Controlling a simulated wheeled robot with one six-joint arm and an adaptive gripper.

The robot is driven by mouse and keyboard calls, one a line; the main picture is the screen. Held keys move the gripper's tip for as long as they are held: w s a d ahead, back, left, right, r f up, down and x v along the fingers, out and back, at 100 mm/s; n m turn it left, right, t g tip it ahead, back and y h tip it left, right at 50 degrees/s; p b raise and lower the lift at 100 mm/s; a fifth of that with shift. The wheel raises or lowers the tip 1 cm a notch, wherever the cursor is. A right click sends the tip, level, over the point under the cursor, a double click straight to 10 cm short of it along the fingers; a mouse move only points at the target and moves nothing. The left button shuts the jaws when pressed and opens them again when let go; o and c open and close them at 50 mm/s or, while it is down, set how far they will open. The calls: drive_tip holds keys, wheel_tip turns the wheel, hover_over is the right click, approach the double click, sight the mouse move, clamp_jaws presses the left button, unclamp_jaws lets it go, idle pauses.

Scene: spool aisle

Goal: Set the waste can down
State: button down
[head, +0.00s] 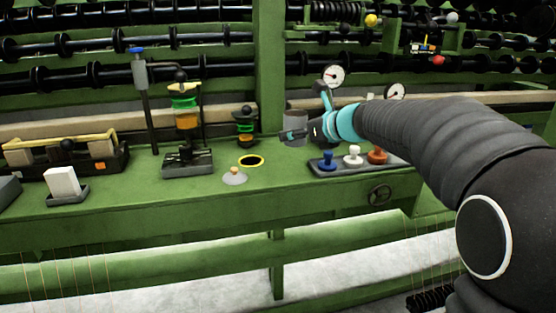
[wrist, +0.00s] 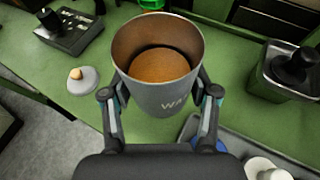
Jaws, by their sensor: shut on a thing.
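The waste can (head: 295,128) is a grey, open-topped can. In the head view my gripper (head: 293,136) is shut on it from the right, above the rear of the green bench (head: 130,203). The can (wrist: 160,88) looks upright in the wrist view, with the letters "WA" on its side and a brown inside. My gripper's fingers (wrist: 160,98) press on both its sides. A yellow ring (head: 250,161) lies flat on the bench, left of and nearer than the can. Whether the can's base touches the bench cannot be told.
A grey dome with a small knob (head: 234,177) sits just in front of the ring. A tray with blue, white and red knobs (head: 353,157) is to the right. A small spool stand (head: 245,125) is behind the ring, and a taller one (head: 186,122) is left.

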hover_over(277, 168)
wheel_tip(277, 168, down, 3)
drive_tip(key=shift+s+d+r, duration=0.1)
drive_tip(key=shift+r, duration=0.1)
drive_tip(key=shift+f+b, duration=0.8)
drive_tip(key=shift+f, duration=1.25)
drive_tip(key=shift+f, duration=0.1)
drive_tip(key=shift+f, duration=0.15)
drive_tip(key=shift+c, duration=1.4)
unclamp_jaws()
